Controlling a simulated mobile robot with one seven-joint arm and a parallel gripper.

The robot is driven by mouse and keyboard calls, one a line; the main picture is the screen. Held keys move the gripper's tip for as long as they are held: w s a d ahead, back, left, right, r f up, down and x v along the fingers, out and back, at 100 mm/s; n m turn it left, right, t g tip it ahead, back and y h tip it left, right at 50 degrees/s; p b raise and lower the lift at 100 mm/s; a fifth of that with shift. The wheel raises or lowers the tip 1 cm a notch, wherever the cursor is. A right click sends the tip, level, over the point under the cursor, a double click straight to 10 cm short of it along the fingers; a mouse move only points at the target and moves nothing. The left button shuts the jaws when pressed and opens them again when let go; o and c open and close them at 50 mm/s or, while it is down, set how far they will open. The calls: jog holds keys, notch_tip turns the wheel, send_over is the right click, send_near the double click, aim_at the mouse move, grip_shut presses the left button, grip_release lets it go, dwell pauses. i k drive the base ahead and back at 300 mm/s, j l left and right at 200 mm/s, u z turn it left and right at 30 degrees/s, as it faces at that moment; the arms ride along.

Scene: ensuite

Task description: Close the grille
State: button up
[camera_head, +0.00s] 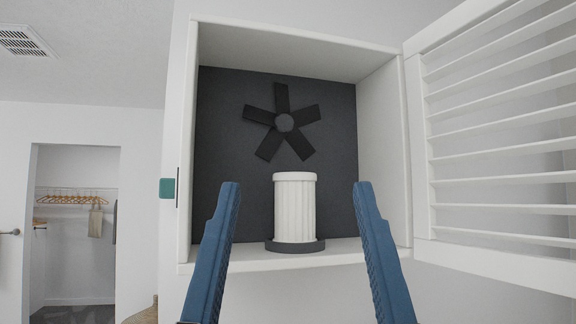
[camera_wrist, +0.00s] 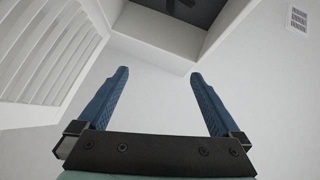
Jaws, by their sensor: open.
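The white slatted grille (camera_head: 500,120) is hinged at the right side of a white wall box and stands swung wide open. It also shows at the upper left of the wrist view (camera_wrist: 45,50). The box (camera_head: 385,150) is open at the front, with a dark back panel. My gripper (camera_head: 292,188) has its two blue fingers wide apart and nothing between them. The fingers are in front of the box opening, left of the grille and apart from it. In the wrist view my gripper (camera_wrist: 158,75) is also empty, below the box's edge.
Inside the box, a black fan (camera_head: 284,122) is on the back panel and a white ribbed cylinder (camera_head: 295,205) stands on a dark round base. A teal square (camera_head: 167,188) is at the box's left edge. A doorway to a closet (camera_head: 75,220) is at far left.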

aim_at(557, 276)
jog(key=k+l+z, duration=0.65)
jog(key=l, duration=0.3)
jog(key=i+j, duration=0.75)
